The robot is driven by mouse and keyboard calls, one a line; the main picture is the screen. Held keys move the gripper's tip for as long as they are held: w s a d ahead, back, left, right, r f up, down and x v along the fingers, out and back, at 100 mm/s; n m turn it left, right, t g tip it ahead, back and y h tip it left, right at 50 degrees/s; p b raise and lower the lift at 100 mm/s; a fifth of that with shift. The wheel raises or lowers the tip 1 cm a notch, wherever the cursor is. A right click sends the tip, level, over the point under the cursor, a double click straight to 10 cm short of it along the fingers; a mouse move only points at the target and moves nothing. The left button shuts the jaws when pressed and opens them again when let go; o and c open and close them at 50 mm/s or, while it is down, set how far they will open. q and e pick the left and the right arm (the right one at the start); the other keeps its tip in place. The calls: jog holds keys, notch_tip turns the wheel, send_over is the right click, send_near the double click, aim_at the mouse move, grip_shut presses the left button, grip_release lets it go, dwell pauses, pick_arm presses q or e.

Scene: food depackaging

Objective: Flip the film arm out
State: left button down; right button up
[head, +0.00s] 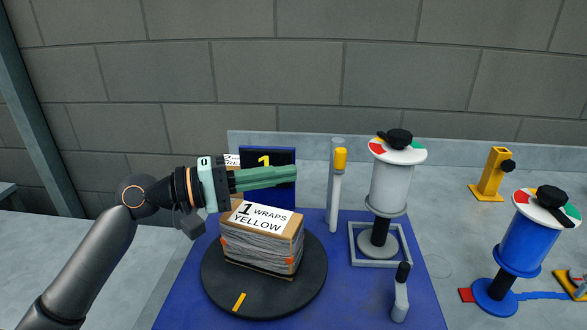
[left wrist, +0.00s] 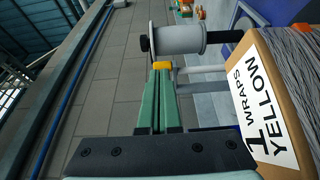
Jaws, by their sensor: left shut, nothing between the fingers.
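An upright pale post with a yellow grip (head: 340,158) at its top, which looks like the film arm, stands at the back of the blue mat, left of the white film roll (head: 390,188). My left gripper (head: 296,175) has long green fingers, shut and empty. It points right above the wrapped box, its tips left of the post with a gap in the head view. In the left wrist view the yellow grip (left wrist: 162,65) shows just beyond the fingertips (left wrist: 161,75); contact cannot be told. My right gripper is not in view.
The box labelled "1 WRAPS YELLOW" (head: 262,250) sits on a black turntable (head: 225,285). A small crank with a black knob (head: 402,272) stands at front right. A blue roll (head: 527,245) and a yellow bracket (head: 491,175) are farther right. A blue sign is behind the fingers.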

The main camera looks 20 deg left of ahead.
pick_arm(q)
jog(key=shift+s+a+b, duration=0.2)
jog(key=shift+s+a, duration=0.15)
jog(key=shift+s, duration=0.5)
jog(key=shift+s+a+b, duration=0.2)
jog(key=shift+s+a, duration=0.1)
jog(key=shift+s, duration=0.5)
jog(key=shift+s+a+b, duration=0.2)
jog(key=shift+s+a, duration=0.15)
jog(key=shift+s, duration=0.5)
